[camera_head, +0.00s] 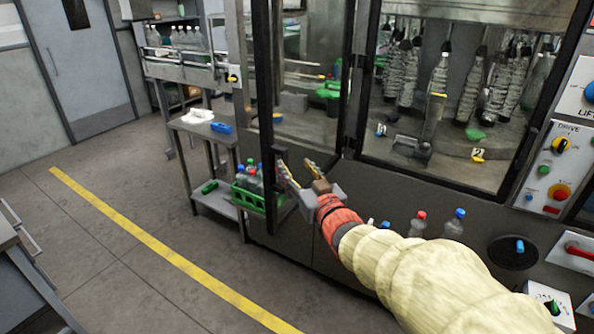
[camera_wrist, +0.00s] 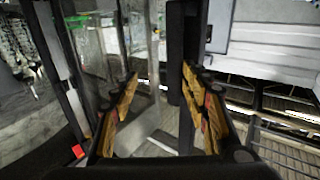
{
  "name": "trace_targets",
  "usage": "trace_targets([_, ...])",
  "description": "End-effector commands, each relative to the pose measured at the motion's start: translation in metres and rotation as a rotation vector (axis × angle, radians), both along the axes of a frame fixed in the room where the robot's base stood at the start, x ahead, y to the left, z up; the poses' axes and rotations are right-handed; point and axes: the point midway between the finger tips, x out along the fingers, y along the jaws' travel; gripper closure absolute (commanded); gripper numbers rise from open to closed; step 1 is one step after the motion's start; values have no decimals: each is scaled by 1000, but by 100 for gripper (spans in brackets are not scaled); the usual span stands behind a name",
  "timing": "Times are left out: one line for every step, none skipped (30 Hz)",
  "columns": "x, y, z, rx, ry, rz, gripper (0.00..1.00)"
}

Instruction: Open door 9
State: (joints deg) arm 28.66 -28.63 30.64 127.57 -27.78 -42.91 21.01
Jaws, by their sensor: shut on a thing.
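A glass door with a black frame (camera_head: 265,90) is at the left end of the machine in the head view, and I take it to be door 9. No number is readable on it. It appears angled out from the machine, with its free edge on the left. A black upright handle (camera_head: 277,190) is on that edge and also shows in the wrist view (camera_wrist: 176,50). My gripper (camera_head: 295,165) is at the handle, its wood-coloured fingers on either side in the wrist view (camera_wrist: 160,75). It is shut on the handle; the contact is partly hidden.
A side table (camera_head: 195,130) with a green crate (camera_head: 243,199) of bottles stands just left of the door's edge. A control panel (camera_head: 555,165) is on the right. The floor with a yellow line (camera_head: 150,239) is clear at the left front.

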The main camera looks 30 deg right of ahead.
Motion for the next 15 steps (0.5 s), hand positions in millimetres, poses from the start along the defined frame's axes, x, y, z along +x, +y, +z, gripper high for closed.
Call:
trace_targets([0,-4,8,1,-13,-10,74])
trace_targets([0,-4,8,1,-13,-10,74])
trace_targets([-1,-4,8,1,-13,-10,75])
trace_targets([-2,-4,8,0,-14,-10,75])
trace_targets([-4,-4,9,0,-14,-11,76])
trace_targets([-8,-3,9,-1,-15,-11,76])
trace_targets([-11,-2,9,-1,-15,-11,76])
trace_targets([-15,-1,9,-1,-15,-10,76])
trace_targets([-21,0,9,-2,-15,-10,76])
trace_targets([-27,1,9,-3,-16,-10,76])
trace_targets([-32,2,9,-3,-15,-10,76])
trace_targets([-41,4,9,-4,-16,-10,76])
trace_targets([-47,6,8,-4,-13,-9,76])
trace_targets([-53,8,7,-4,-12,-8,76])
trace_targets([-61,9,6,-5,-11,-8,76])
